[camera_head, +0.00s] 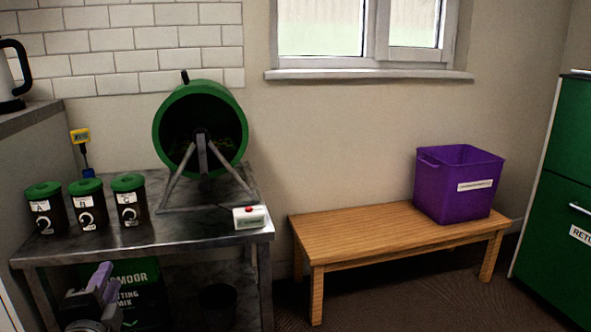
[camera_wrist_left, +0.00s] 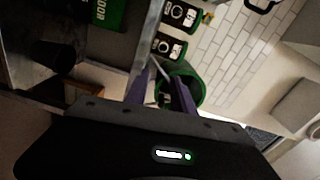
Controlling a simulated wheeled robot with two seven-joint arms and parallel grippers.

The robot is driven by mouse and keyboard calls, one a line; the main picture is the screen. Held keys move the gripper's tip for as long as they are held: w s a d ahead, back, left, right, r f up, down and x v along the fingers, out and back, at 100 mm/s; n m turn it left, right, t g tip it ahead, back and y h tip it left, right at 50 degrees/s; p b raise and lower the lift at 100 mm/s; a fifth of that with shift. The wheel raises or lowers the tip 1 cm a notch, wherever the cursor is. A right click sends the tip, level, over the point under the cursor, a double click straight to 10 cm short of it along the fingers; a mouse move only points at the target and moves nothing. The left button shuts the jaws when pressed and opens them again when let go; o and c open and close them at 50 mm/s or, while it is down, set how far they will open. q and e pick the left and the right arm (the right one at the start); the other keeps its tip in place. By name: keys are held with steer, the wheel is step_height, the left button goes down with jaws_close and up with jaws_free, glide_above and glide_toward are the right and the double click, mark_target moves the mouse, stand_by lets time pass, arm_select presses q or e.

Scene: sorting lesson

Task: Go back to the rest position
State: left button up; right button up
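My left gripper (camera_head: 102,277) is low at the left in the head view, in front of the metal table, with its purple fingers pointing up. In the left wrist view my left gripper (camera_wrist_left: 178,75) has its two purple fingers spread apart, with nothing held between them. The green drum shows in the background behind that gap. My right gripper is in neither view.
The metal table (camera_head: 165,235) carries several green-lidded canisters, a green drum (camera_head: 160,125) on a stand and a white box with a red button (camera_head: 250,217). A purple crate (camera_head: 440,190) stands on a wooden bench (camera_head: 370,238). A green cabinet (camera_head: 560,200) is at right.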

arm_select(q)
steer(key=w+d+f+n+g+h+p, duration=0.1)
steer(key=d+f+n+g+h, duration=0.1)
steer(key=d+f+n, duration=0.45)
steer(key=w+d+f+n+g+h, duration=0.15)
steer(key=d+f, duration=0.25)
steer(key=f, duration=0.6)
steer(key=d+f+n+g+h+p, duration=0.1)
steer(key=d+f+n+g+h, duration=0.2)
steer(key=d+f+n, duration=0.35)
steer(key=s+d+f+g+h+p, duration=0.15)
steer(key=s+d+f+g, duration=0.25)
steer(key=s+d+f, duration=0.5)
steer(key=s+d+f+g+h+p, duration=0.15)
steer(key=s+d+f+g, duration=0.35)
steer(key=s+f, duration=0.8)
step_height(320, 180, up, 37)
steer(key=s+d+p, duration=0.1)
steer(key=p, duration=3.6)
steer(key=shift+s+f+p, duration=0.15)
steer(key=shift+s+p, duration=0.15)
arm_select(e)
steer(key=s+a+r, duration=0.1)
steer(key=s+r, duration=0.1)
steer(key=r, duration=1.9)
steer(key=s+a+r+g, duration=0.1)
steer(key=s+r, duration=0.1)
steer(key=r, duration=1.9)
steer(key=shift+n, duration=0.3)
